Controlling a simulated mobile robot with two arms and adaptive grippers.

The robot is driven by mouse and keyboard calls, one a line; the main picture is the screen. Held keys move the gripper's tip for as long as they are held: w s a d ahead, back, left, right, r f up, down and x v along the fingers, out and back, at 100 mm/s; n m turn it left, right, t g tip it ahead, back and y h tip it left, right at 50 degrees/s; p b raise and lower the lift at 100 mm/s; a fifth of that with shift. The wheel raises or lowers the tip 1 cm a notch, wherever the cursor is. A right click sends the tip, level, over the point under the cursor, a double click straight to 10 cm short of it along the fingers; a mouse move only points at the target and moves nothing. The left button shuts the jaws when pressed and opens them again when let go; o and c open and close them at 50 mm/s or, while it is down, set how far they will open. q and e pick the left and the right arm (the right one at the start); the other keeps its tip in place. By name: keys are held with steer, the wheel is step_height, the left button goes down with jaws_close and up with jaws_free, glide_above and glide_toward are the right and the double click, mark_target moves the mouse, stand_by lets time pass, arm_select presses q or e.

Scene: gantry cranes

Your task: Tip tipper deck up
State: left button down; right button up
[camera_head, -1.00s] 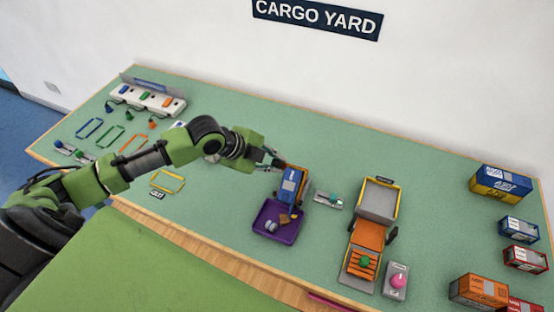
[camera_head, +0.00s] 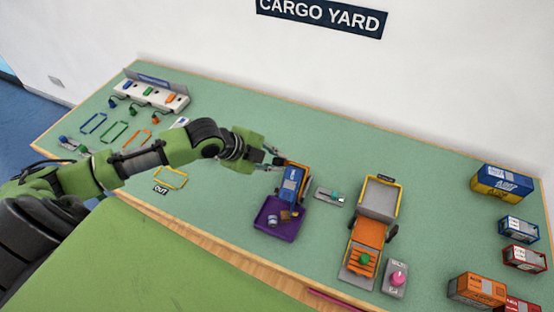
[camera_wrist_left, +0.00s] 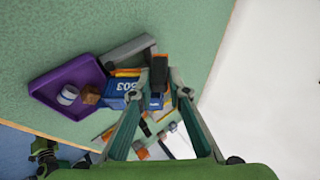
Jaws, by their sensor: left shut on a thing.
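The blue tipper (camera_head: 290,186) with an orange edge stands mid-table in the head view, its load end over a purple tray (camera_head: 264,229). In the left wrist view the tipper's blue side marked 603 (camera_wrist_left: 120,88) lies just beyond my fingers, beside the purple tray (camera_wrist_left: 52,84). The deck looks tilted towards the tray, but its exact angle is unclear. My left gripper (camera_head: 279,162) is at the tipper's far end, shut on part of the deck; the gripped part is mostly hidden. A pale cylinder (camera_wrist_left: 68,95) and a brown block (camera_wrist_left: 90,94) lie in the tray. My right gripper is not in view.
An orange truck with a grey bed (camera_head: 378,198) stands to the right, with a pink button box (camera_head: 397,279) near it. A small grey device (camera_head: 329,196) lies between the vehicles. Containers (camera_head: 502,181) line the right side. Coloured frames (camera_head: 114,132) lie at left.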

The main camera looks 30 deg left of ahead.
arm_select(q)
steer(key=c, duration=2)
jaws_free()
steer(key=shift+s+f, duration=0.15)
steer(key=shift+s, duration=0.2)
steer(key=shift+o, duration=0.2)
steer(key=shift+r, duration=0.2)
steer(key=shift+s+a+r, duration=0.1)
steer(key=shift+a+r, duration=0.05)
steer(key=v, duration=1.1)
steer(key=shift+s+r, duration=0.2)
